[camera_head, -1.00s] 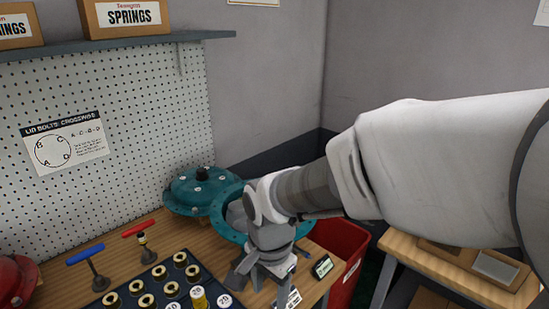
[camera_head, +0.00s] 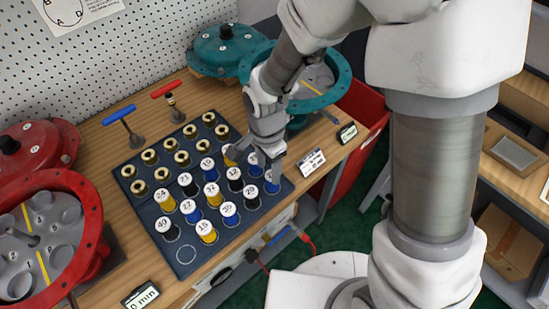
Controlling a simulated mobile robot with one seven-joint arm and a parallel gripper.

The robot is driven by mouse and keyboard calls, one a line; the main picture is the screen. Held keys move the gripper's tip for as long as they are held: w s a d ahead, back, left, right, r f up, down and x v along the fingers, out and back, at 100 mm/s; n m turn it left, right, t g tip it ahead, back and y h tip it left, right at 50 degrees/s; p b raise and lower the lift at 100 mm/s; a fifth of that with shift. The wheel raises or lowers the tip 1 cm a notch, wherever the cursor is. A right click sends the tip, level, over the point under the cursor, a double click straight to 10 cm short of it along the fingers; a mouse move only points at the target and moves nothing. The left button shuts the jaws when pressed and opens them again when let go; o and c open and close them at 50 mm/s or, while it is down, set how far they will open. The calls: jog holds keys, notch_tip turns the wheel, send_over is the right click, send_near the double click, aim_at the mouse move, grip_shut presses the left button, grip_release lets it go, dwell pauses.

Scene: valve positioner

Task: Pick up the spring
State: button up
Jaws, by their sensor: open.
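Several springs stand upright in rows on a dark tray (camera_head: 160,241). They are yellow, blue or black with white numbered tops, such as a yellow spring (camera_head: 207,233), a blue spring (camera_head: 229,215) and a black spring (camera_head: 251,197). The pictures do not single one out. My gripper (camera_head: 258,166) is open, pointing down over the tray's back right corner among the springs there. It partly hides a yellow spring (camera_head: 231,158) and a blue spring (camera_head: 271,186). I cannot tell whether a spring stands between its fingers.
Brass-coloured parts (camera_head: 149,157) fill the tray's back rows. A blue T-handle tool (camera_head: 119,114) and a red one (camera_head: 165,90) stand behind. An open red housing (camera_head: 88,213) is at left, an open teal housing (camera_head: 338,85) behind my gripper. A red bin (camera_head: 372,105) stands right.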

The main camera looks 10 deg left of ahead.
jog(key=shift+w+d+f, duration=0.1)
jog(key=shift+d+f, duration=0.05)
jog(key=shift+f, duration=1)
jog(key=shift+w+d+f, duration=0.1)
jog(key=shift+f, duration=1.1)
jog(key=shift+w+d+f, duration=0.1)
jog(key=shift+d+f, duration=0.05)
jog(key=shift+f, duration=1)
grip_shut()
